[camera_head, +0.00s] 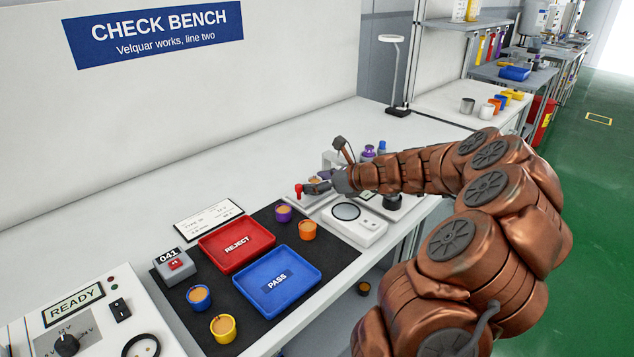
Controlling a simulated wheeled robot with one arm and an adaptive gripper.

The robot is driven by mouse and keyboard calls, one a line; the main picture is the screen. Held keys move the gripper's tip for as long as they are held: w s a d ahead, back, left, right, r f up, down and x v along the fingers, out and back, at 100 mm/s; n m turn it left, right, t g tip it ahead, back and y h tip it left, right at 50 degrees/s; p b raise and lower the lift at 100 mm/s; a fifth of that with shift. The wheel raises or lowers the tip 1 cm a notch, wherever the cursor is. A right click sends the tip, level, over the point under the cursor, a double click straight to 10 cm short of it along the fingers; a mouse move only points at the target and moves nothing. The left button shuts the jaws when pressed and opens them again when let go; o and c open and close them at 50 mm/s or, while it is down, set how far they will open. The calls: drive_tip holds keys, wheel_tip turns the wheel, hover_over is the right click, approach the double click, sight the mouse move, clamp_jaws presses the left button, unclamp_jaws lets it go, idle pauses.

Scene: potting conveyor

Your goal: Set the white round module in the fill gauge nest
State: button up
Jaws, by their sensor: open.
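My gripper (312,187) is open at the back right of the check bench, low over a pale fixture (318,203) with a red knob (299,190). A small tan-topped thing (315,181) shows right by the fingers; whether it is the white round module I cannot tell. My arm and fingers hide much of this spot. I cannot tell surely which fixture is the fill gauge. A white device (358,226) with a dark round disc stands just in front of my gripper. A white cup-like piece (486,112) stands on the far bench.
A black mat (335,254) holds a red REJECT tray (237,262) and a blue PASS tray (250,297). Purple (284,214), orange (307,231), blue (199,299) and yellow (222,329) round modules stand around them. A lamp (398,107) stands behind. The bench's back left is clear.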

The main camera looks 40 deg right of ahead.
drive_tip(key=shift+r, duration=0.1)
drive_tip(key=shift+s+d+r, duration=0.1)
drive_tip(key=shift+r, duration=0.1)
drive_tip(key=v, duration=1.1)
drive_tip(key=shift+s, duration=0.35)
drive_tip(key=shift+r, duration=0.15)
drive_tip(key=s+a+r+n+g+y+p, duration=0.1)
drive_tip(key=s+a+n+g+p, duration=0.2)
drive_tip(key=a+n, duration=0.8)
drive_tip(key=s+a+r+n+g+y+p, duration=0.15)
drive_tip(key=a+n+g, duration=0.3)
drive_tip(key=a, duration=1.25)
drive_tip(key=s+a+n+g+h+p, duration=0.1)
drive_tip(key=s+a+n+g+p, duration=0.15)
drive_tip(key=s+n, duration=0.3)
drive_tip(key=s+a+n+g+h+p, duration=0.2)
drive_tip(key=s+a+n, duration=0.2)
drive_tip(key=s, duration=0.2)
drive_tip(key=s+d+r+n+g+h+p, duration=0.1)
drive_tip(key=s+d+n+h+p, duration=0.1)
drive_tip(key=s+n+h, duration=0.2)
drive_tip(key=s+n, duration=0.3)
drive_tip(key=s, duration=0.4)
drive_tip(key=shift+d+g+p, duration=0.25)
drive_tip(key=shift+g+p, duration=0.1)
drive_tip(key=shift+g, duration=0.05)
